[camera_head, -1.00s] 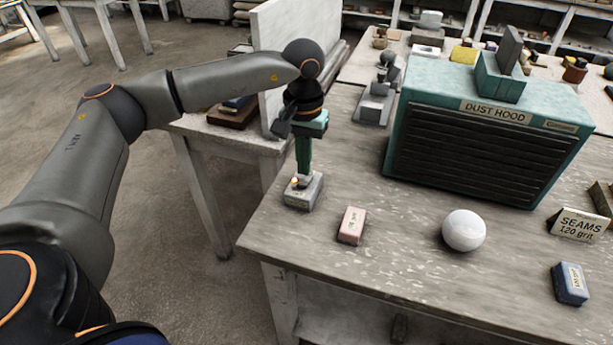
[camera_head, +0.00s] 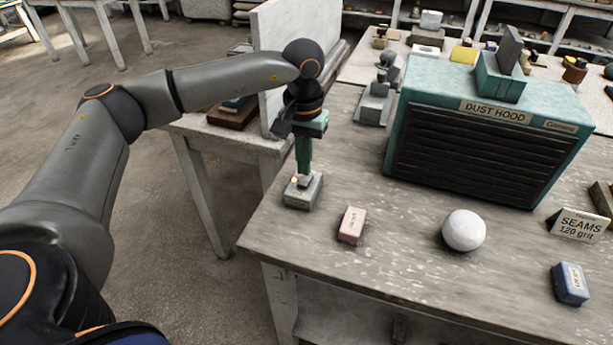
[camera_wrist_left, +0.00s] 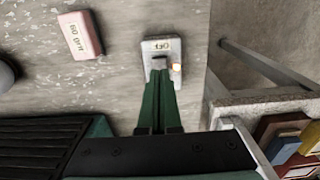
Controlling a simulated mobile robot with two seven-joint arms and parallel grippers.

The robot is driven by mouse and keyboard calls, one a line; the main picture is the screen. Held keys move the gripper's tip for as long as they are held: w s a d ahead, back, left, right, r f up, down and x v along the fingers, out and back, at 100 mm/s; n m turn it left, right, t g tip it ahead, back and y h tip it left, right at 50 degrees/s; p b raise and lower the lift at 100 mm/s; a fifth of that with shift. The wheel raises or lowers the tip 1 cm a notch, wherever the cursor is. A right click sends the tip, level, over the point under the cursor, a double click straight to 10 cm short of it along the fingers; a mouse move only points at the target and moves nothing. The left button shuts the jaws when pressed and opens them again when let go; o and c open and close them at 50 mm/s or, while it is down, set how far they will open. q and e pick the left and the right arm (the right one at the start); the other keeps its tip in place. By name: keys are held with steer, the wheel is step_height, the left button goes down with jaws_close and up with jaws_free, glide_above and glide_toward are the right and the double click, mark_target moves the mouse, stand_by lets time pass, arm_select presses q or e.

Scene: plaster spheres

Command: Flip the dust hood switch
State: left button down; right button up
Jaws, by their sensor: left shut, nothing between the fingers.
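The switch is a small grey box (camera_head: 304,193) on the near left corner of the workbench. The left wrist view shows its top (camera_wrist_left: 175,48) with an "OFF" label, a pale lever by the fingertips and a small glowing orange lamp. My left gripper (camera_head: 303,174) points down over the box with its green fingers shut and empty. Its fingertips (camera_wrist_left: 159,75) are at the lever; I cannot tell whether they touch it. The teal dust hood (camera_head: 482,153) with dark slats stands further right. My right gripper is not in view.
A pink grit block (camera_head: 352,226), a white plaster sphere (camera_head: 464,230) and a blue block (camera_head: 570,284) lie on the workbench (camera_head: 400,262). A "SEAMS 120 grit" sign (camera_head: 578,225) stands at the right. A grey device (camera_head: 374,103) stands behind the switch.

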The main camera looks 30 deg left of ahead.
mark_target(304, 181)
arm_select(q)
steer(key=shift+f, duration=0.1)
steer(key=shift+f+b, duration=0.55)
steer(key=shift+f, duration=0.15)
stand_by(0.4)
steer(key=shift+f+b, duration=0.45)
steer(key=shift+f, duration=0.15)
stand_by(0.4)
steer(key=shift+r, duration=0.25)
steer(key=shift+r+p, duration=0.65)
steer(key=shift+p, duration=0.1)
step_height(304, 181, up, 4)
steer(key=shift+f+p, duration=0.25)
steer(key=shift+p, duration=1)
steer(key=shift+r+p, duration=0.65)
steer(key=shift+r, duration=0.25)
